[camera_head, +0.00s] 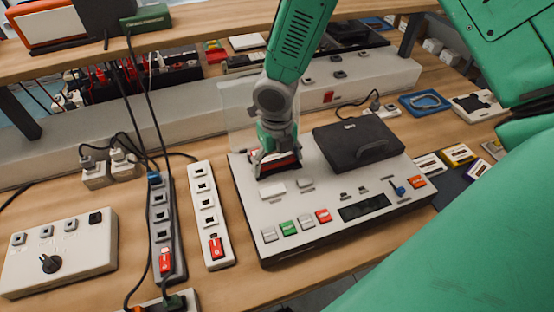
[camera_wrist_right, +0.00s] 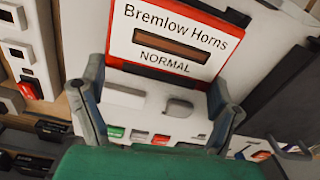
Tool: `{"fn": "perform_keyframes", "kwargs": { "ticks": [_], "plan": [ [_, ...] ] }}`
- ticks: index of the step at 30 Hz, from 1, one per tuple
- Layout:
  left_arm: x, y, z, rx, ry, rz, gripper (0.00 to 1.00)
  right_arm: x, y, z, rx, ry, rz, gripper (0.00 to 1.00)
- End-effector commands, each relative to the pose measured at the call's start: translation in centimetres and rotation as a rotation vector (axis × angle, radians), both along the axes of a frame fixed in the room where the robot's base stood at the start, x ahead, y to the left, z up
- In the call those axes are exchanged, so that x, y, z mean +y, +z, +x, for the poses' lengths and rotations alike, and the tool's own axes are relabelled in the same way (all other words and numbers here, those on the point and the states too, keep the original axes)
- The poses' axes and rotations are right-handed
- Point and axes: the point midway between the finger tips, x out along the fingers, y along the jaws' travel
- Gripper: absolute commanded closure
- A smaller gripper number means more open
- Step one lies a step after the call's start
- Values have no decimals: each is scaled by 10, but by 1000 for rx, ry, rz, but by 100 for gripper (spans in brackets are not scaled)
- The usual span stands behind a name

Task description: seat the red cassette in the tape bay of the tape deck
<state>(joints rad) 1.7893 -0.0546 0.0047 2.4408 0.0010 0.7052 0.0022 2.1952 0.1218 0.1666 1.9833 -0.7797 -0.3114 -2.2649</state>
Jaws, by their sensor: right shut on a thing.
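The tape deck (camera_head: 330,215) is a light grey box on the wooden bench in the head view. My right gripper (camera_head: 275,160) points down at its back left part, over the tape bay. It is shut on the red cassette (camera_wrist_right: 170,38), which shows in the wrist view with a white label reading "Bremlow Horns" and "NORMAL" between the two fingers. In the head view the cassette is mostly covered by the gripper, with only a dark red edge showing. A clear lid (camera_head: 236,108) stands up behind the bay. I cannot tell how deep the cassette sits. My left gripper is out of view.
A black case (camera_head: 356,146) stands on the deck's right part, close to my right gripper. Power strips (camera_head: 210,215) and a switch box (camera_head: 58,250) with cables lie to the left. Several more cassettes (camera_head: 458,154) lie to the right. A shelf crosses the back.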

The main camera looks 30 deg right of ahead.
Motion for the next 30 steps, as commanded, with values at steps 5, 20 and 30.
{"fn": "perform_keyframes", "kwargs": {
  "ticks": [5, 20, 30],
  "plan": [
    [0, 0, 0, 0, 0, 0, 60, 1, 0, 0, 0, 0, 0, 45],
    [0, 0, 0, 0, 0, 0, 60, 0, -1, 0, 0, 0, 0, 45],
    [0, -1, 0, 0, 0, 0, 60, 0, -5, 0, 0, 0, 0, 45]
  ]
}}
